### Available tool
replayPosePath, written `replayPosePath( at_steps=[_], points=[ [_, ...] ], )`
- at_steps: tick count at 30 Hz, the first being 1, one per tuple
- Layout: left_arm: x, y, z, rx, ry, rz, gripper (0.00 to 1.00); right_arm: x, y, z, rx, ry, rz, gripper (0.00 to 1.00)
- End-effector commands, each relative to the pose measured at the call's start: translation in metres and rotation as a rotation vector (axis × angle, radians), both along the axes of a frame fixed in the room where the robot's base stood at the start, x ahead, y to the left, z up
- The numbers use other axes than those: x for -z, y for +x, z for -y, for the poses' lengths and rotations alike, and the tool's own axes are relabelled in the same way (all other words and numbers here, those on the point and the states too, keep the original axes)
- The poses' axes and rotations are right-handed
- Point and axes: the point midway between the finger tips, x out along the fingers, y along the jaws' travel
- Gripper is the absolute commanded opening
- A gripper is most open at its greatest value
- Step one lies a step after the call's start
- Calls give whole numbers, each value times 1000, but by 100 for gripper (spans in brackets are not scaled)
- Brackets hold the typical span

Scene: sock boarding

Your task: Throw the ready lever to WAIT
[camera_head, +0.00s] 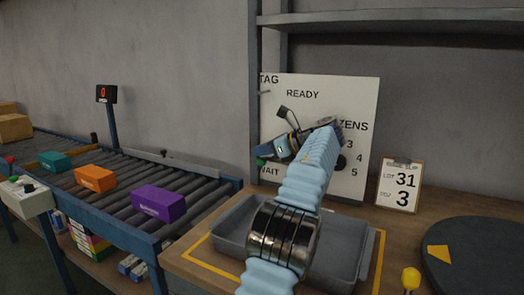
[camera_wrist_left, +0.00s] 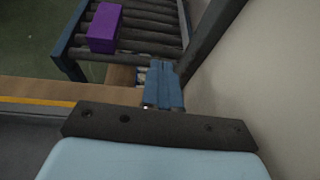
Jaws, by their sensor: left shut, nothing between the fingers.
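The white board (camera_head: 352,100) stands at the back of the bench, with READY at the top and WAIT at the lower left. My left arm reaches up across it, and my left gripper (camera_head: 265,154) is in front of its left part, between those two words. The gripper's blue fingers are shut and empty; they also show in the left wrist view (camera_wrist_left: 163,70). The rest of the lever is hidden behind the gripper. My right gripper is not in view.
A grey tray (camera_head: 232,216) sits on the bench under my arm. A clipboard (camera_head: 399,186) reading 31 and 3 stands to the right, near a dark round plate (camera_head: 480,262). A roller conveyor (camera_head: 200,180) at left carries a purple box (camera_head: 158,204).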

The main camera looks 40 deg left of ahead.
Motion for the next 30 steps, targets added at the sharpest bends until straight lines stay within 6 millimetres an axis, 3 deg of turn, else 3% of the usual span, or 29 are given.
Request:
replayPosePath(
  at_steps=[8, 21, 30],
  points=[
    [-9, 5, 19, 3, 0, 1, 0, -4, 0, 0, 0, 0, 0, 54],
    [-43, 24, 104, 2, 2, 2, 0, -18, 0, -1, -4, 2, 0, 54],
    [-51, 28, 125, 1, 0, 0, 0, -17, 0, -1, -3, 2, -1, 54]
  ],
)
